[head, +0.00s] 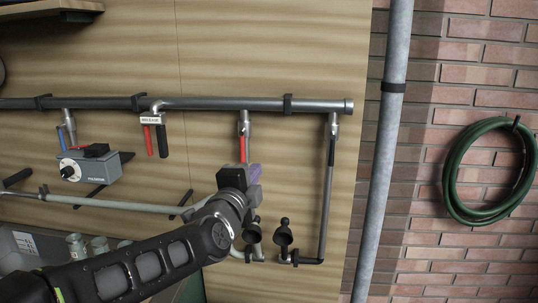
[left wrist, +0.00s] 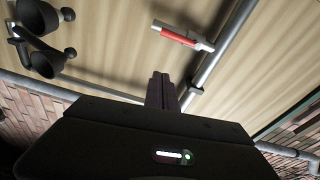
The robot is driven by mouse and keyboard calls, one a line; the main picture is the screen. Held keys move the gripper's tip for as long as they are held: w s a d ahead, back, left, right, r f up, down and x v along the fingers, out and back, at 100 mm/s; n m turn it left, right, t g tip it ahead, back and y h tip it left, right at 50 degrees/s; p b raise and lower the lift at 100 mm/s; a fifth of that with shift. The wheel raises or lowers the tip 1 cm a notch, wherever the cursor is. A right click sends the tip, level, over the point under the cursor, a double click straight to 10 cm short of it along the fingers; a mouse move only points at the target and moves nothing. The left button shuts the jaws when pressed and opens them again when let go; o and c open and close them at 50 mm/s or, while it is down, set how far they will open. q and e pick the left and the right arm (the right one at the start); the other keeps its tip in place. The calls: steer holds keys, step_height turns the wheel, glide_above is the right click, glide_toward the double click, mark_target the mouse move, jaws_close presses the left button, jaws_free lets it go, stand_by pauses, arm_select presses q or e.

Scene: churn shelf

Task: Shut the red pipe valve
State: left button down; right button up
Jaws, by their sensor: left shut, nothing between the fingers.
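The red valve handle (head: 243,149) hangs straight down from a silver valve body (head: 243,122) under the long grey pipe. It also shows in the left wrist view (left wrist: 179,37), where a gap separates it from my fingers. My left gripper (head: 252,173) is just below the handle in the head view and covers what lies behind it. In the left wrist view its fingers (left wrist: 161,92) are together and empty. My right gripper is in neither view.
A second red handle (head: 148,140) hangs beside a black one under a RELEASE label (head: 150,119). A grey box (head: 92,166) is mounted at left. Black cone-shaped fittings (head: 283,236) stand below right. A vertical pipe (head: 385,150) and green hose (head: 452,185) are further right.

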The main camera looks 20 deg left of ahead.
mark_target(243, 146)
arm_select(q)
steer(key=shift+s+a+m, duration=0.1)
steer(key=shift+s+m, duration=0.1)
steer(key=shift+m, duration=0.5)
steer(key=w+a+p, duration=0.1)
steer(key=w+p, duration=0.2)
steer(key=w, duration=0.7)
steer(key=a, duration=0.1)
steer(key=s+a, duration=0.1)
steer(key=a+b, duration=0.1)
steer(key=shift+s+a, duration=0.4)
